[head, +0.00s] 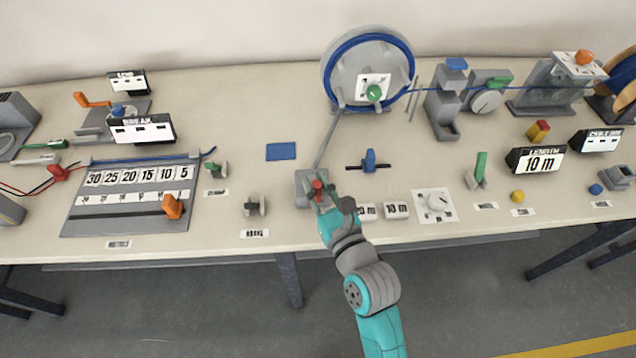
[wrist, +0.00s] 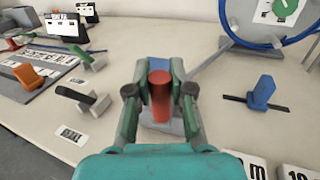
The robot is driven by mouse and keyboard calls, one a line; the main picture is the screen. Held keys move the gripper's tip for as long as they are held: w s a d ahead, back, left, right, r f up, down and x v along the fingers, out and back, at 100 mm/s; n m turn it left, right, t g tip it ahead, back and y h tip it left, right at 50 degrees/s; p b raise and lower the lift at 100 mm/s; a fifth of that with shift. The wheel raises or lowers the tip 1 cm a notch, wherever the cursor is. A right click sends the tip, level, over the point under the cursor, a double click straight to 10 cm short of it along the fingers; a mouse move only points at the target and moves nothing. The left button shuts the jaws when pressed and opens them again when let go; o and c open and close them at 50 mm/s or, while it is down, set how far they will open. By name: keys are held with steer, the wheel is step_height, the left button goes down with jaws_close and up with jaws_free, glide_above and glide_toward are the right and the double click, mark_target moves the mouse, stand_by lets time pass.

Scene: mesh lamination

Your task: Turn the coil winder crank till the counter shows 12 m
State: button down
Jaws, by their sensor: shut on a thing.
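The coil winder (head: 337,88) is a large grey disc wound with blue cable at the back of the table. A green knob (head: 374,92) sits on a white plate on its face. It is partly visible at the top of the wrist view (wrist: 284,8). The length counter (head: 537,161) at the right reads 10 m. My gripper (head: 319,190) is at a grey block (head: 303,199) in front of the winder. It is shut on an upright red handle (wrist: 160,95), with one finger on each side. A grey rod (head: 327,138) runs from this block toward the winder.
A blue clamp-like part (head: 370,161) stands right of my gripper. Number tiles (head: 397,210) and a white dial (head: 436,204) lie near the front edge. A numbered board (head: 125,205) with an orange slider is at left. A blue pad (head: 281,151) lies behind my gripper.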

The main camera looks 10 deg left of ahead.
stand_by(0.4)
steer(key=c, duration=1)
jaws_free()
steer(key=v, duration=1.2)
steer(key=shift+a, duration=0.1)
